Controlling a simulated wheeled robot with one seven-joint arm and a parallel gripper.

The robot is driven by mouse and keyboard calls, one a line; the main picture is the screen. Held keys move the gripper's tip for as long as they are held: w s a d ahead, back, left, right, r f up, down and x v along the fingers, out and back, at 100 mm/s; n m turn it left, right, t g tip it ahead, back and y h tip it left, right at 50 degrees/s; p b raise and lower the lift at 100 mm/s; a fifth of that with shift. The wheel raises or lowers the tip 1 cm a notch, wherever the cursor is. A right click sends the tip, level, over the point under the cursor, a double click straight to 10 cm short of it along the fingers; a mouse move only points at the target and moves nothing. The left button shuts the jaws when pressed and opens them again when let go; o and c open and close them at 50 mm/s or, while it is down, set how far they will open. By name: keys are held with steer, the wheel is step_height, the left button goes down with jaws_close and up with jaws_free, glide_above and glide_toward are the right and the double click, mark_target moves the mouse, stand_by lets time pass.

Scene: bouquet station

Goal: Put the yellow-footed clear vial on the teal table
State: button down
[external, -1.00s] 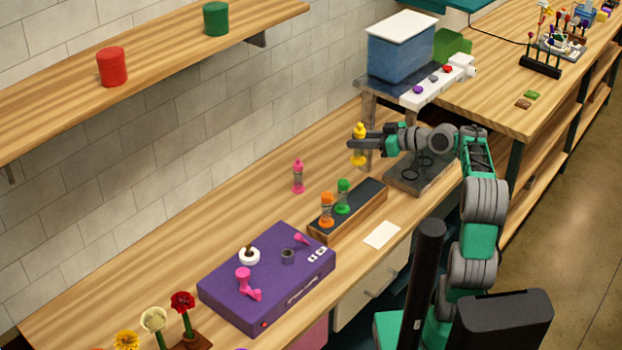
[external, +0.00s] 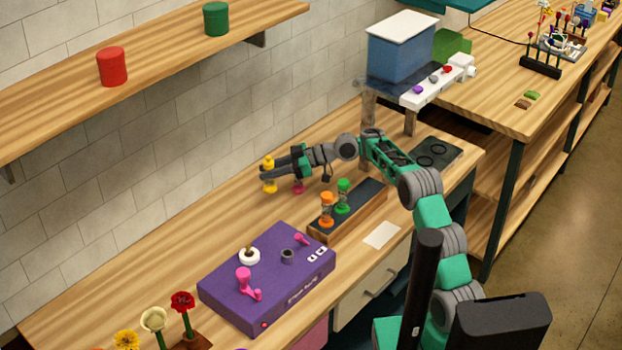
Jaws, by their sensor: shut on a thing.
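The yellow-footed clear vial (external: 269,187) is upright in my gripper (external: 271,174), with a yellow cap above the fingers and a yellow foot below. My gripper is shut on its middle and reaches left over the wooden bench (external: 215,222). I cannot tell whether the foot touches the bench. An orange vial (external: 327,213) and a green vial (external: 343,200) stand in the dark-topped wooden rack. A teal surface (external: 465,4) shows only in part at the top edge.
A purple box (external: 262,297) with pink parts stands in front, beside a white card (external: 381,235). Red and green cylinders (external: 112,67) sit on the wall shelf. A blue bin (external: 400,50) stands on a raised stand at the back. Bench left of the vial is clear.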

mark_target(270, 189)
step_height(270, 189, down, 7)
steer(key=shift+r+p, duration=0.1)
steer(key=shift+p, duration=0.2)
steer(key=shift+f, duration=0.3)
steer(key=c, duration=1.1)
jaws_free()
steer(key=shift+r, duration=0.1)
